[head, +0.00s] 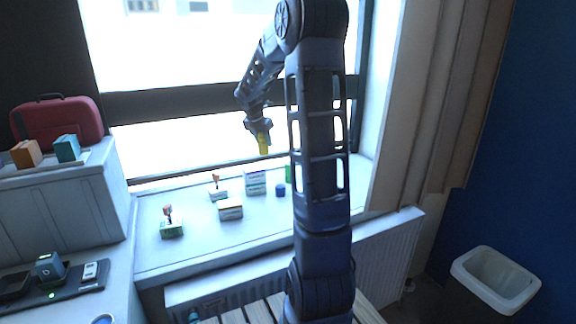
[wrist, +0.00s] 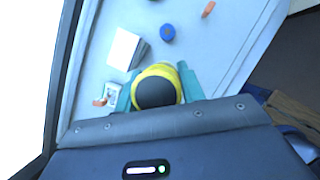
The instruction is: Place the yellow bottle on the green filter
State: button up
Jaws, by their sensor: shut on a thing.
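My gripper (head: 259,134) is shut on the yellow bottle (head: 265,145), held in the air above the window sill. In the wrist view the bottle (wrist: 153,72) shows end-on, with a dark round cap, between the teal fingers. A green object (head: 288,173) stands on the sill, partly hidden behind my arm. A low box with green sides (head: 172,231) sits at the sill's left front, with an orange-brown item on top. I cannot tell which of these is the green filter.
A red case (head: 58,122) stands on a cabinet at left. A bin (head: 495,278) is at right. The sill's front is clear.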

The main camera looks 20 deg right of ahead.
jog(key=w+d+r, duration=0.3)
jog(key=w+d, duration=0.4)
jog(key=d, duration=0.3)
jog(key=w+d+r, duration=0.3)
jog(key=w+d, duration=0.4)
jog(key=d, duration=0.2)
notch_tip(320, 180, down, 20)
jog(key=shift+w+d+r, duration=0.1)
jog(key=shift+r, duration=0.1)
jog(key=shift+f, duration=0.2)
jog(key=o, duration=1.1)
jog(key=shift+r, duration=0.1)
